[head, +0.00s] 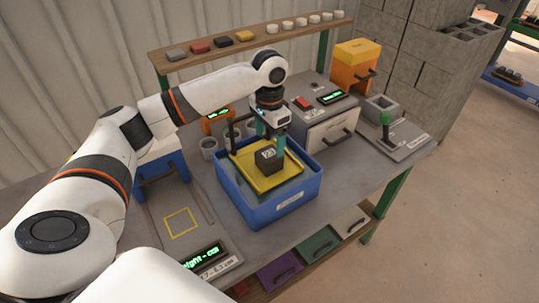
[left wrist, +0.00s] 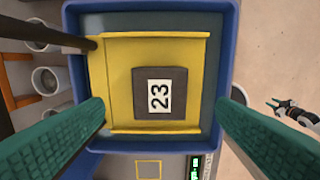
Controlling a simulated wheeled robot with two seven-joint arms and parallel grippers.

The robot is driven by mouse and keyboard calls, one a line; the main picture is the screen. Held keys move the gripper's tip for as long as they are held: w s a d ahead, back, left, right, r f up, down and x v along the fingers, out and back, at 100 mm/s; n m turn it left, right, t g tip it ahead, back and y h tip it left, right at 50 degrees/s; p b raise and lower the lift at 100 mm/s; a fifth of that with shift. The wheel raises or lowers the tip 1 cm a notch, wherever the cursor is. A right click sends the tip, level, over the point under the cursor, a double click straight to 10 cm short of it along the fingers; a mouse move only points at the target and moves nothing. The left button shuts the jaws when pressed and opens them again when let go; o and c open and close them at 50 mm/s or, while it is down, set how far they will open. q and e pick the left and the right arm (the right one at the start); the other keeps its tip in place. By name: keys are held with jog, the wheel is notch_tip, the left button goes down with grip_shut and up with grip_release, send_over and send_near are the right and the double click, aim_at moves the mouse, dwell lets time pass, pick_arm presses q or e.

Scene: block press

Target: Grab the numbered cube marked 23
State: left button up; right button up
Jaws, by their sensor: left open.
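A dark cube (head: 268,161) with a white label sits on a yellow tray (head: 246,165) in the blue bin (head: 289,203). In the left wrist view the label on the dark cube (left wrist: 174,78) reads 23. My left gripper (head: 270,138) is open above the cube, its teal fingers pointing down. In the left wrist view the fingers (left wrist: 160,118) stand apart on either side of the cube, with nothing between them at their tips. My right gripper (left wrist: 283,104) shows small at the right of the left wrist view; its jaw opening is unclear.
The bin's blue walls surround the tray. A dark post (head: 229,135) rises at the tray's left edge. Grey cups (head: 208,147) stand left of the bin. A grey machine (head: 327,125) stands behind right. The bench around the yellow square (head: 181,222) is clear.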

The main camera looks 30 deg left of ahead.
aim_at(269, 154)
pick_arm(q)
notch_tip(269, 154, down, 2)
jog(key=shift+a, duration=0.1)
jog(key=shift+w+a+f, duration=0.1)
jog(key=shift+w+f, duration=0.05)
jog(key=shift+f, duration=0.2)
jog(key=f, duration=0.1)
jog(key=f+p, duration=0.1)
jog(key=f, duration=0.1)
jog(key=f+p, duration=0.1)
jog(key=shift+s+d+f, duration=0.15)
jog(key=shift+s+d, duration=0.05)
jog(key=shift+s, duration=0.05)
jog(key=shift+f, duration=0.25)
jog(key=shift+w+a+f, duration=0.1)
jog(key=shift+c, duration=0.6)
jog(key=c, duration=1.2)
jog(key=shift+c, duration=0.4)
pick_arm(e)
notch_tip(269, 154, up, 3)
jog(key=shift+w+a+f, duration=0.1)
jog(key=shift+f, duration=0.05)
